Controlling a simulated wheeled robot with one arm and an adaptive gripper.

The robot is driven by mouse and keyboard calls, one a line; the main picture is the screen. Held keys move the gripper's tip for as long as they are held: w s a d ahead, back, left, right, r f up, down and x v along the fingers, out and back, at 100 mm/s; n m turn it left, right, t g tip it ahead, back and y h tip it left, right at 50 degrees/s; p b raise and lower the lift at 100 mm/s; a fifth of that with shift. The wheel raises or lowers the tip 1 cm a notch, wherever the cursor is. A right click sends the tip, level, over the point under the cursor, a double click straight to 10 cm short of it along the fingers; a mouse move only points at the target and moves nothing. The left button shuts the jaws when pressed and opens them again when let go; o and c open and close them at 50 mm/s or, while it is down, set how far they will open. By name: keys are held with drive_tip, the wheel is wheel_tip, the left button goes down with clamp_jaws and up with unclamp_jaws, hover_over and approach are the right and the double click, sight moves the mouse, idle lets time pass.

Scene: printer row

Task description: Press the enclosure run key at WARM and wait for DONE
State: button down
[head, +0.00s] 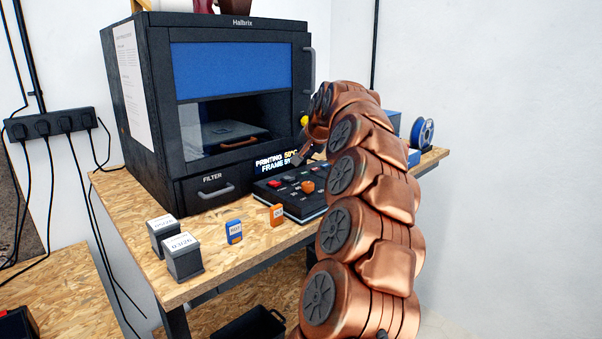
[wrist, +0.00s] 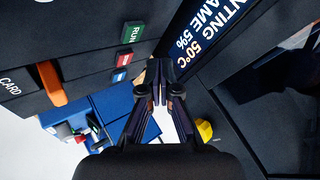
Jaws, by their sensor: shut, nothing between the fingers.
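The enclosure (head: 245,90) is a black box marked Halbrix, with a blue panel and a window. The display also shows in the wrist view (wrist: 215,42). The green run key (wrist: 131,33), labelled RUN, is in the wrist view; I cannot make it out in the head view. My gripper (head: 298,158) is shut and empty, in front of the display's right end. In the wrist view its fingertips (wrist: 158,68) appear just below and right of the run key; contact cannot be told.
An orange knob (head: 308,186) stands up from the console. A blue spool (head: 422,133) is at the far right. The table's front left is partly clear.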

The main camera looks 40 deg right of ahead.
sight(306, 173)
drive_tip(key=shift+r+p, duration=0.6)
drive_tip(key=shift+r, duration=0.95)
drive_tip(key=shift+a+f, duration=0.1)
